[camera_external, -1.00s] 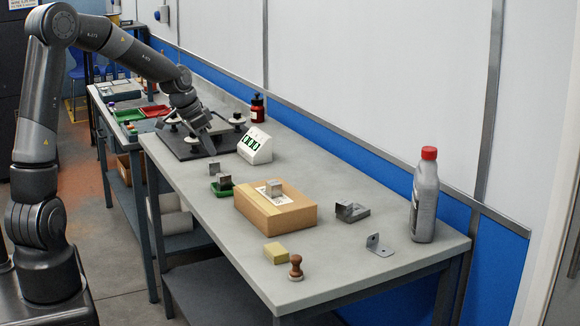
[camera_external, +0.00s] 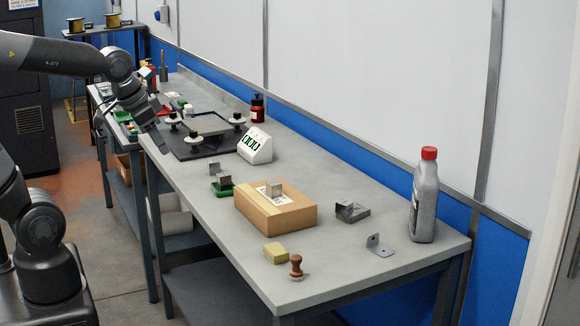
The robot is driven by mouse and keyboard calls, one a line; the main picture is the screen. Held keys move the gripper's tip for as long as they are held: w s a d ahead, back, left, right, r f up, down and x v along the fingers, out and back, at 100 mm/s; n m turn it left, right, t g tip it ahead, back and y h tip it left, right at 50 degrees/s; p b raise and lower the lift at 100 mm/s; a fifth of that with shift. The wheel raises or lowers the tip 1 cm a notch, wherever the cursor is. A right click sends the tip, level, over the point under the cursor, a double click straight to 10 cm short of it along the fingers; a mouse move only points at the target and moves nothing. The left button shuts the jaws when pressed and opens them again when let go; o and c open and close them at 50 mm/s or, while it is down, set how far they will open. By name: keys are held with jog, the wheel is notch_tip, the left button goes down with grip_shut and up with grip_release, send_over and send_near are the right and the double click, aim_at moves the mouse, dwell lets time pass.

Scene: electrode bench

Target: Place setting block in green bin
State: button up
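The open green tray on the farther bench is mostly hidden behind my arm. My gripper (camera_external: 160,147) hangs over the left edge of the bench, left of the black plate. Its fingers are too dark and small to tell whether they are open or hold anything.
The cardboard box (camera_external: 293,214) fills the middle of the bench (camera_external: 330,264). A black plate with knobs (camera_external: 193,150) and a white display unit (camera_external: 256,147) stand behind it. A grey bottle (camera_external: 424,200), an angle bracket (camera_external: 378,246), a yellow block (camera_external: 275,253) and a wooden-handled stamp (camera_external: 296,267) stand nearer.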

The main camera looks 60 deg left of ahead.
jog(key=s+d, duration=0.2)
jog(key=s, duration=0.5)
jog(key=shift+d+f+h, duration=0.2)
jog(key=shift+d+h, duration=0.1)
jog(key=shift+h, duration=0.1)
